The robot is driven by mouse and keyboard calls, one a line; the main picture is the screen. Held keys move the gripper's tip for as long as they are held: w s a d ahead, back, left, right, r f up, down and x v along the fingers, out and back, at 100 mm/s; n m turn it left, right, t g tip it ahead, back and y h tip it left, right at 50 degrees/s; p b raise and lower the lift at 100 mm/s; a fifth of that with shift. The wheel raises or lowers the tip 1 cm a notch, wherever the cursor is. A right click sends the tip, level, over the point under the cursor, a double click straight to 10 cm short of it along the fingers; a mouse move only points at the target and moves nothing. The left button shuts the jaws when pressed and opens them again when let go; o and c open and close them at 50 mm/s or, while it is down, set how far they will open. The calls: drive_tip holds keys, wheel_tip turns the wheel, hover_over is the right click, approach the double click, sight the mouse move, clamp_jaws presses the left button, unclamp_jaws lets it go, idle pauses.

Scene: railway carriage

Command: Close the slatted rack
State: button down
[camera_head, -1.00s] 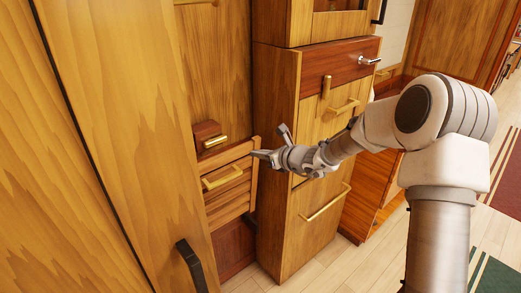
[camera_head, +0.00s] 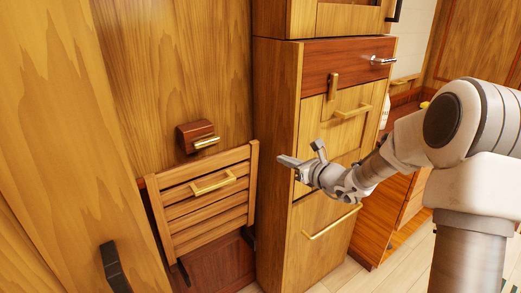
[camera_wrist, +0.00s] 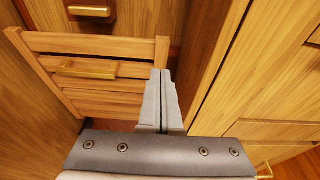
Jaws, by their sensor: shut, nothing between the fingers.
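The slatted rack (camera_head: 208,209) is a wooden frame with several slats and a brass handle (camera_head: 213,184). It stands low in the recess between the tall wooden panel and the drawer cabinet, its face tilted. The rack also shows in the wrist view (camera_wrist: 103,102), left of my fingers. My gripper (camera_head: 283,162) is shut and empty, to the right of the rack and in front of the drawer cabinet. In the wrist view the shut fingertips (camera_wrist: 162,73) overlap the rack's right edge; I cannot tell whether they touch it.
A small dark wooden block with a brass handle (camera_head: 197,137) is on the panel above the rack. The drawer cabinet (camera_head: 275,160) stands close on the right, with brass handles. A tall panel with a black handle (camera_head: 115,267) is at left. Bare floor (camera_head: 345,275) shows lower right.

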approach(253, 142)
drive_tip(key=x, duration=0.2)
drive_tip(key=f+x, duration=0.1)
drive_tip(key=x, duration=0.1)
drive_tip(key=shift+w+a+f+b, duration=0.15)
drive_tip(key=shift+w+a+b, duration=0.05)
drive_tip(key=shift+b, duration=0.1)
drive_tip(key=shift+w+a, duration=0.25)
drive_tip(key=shift+w, duration=0.1)
drive_tip(key=shift+w+a+r+p, duration=0.2)
drive_tip(key=shift+w+r+p, duration=0.15)
drive_tip(key=shift+p, duration=0.25)
drive_tip(key=shift+g+h, duration=0.4)
drive_tip(key=w+a+p, duration=0.1)
drive_tip(key=p, duration=0.1)
drive_tip(key=w+a+p, duration=0.1)
drive_tip(key=w+p, duration=0.1)
drive_tip(key=p, duration=0.1)
drive_tip(key=shift+w+a+r, duration=0.1)
drive_tip(key=shift+a+r, duration=0.2)
drive_tip(key=shift+r, duration=0.1)
drive_tip(key=shift+f, duration=0.35)
drive_tip(key=shift+d, duration=0.1)
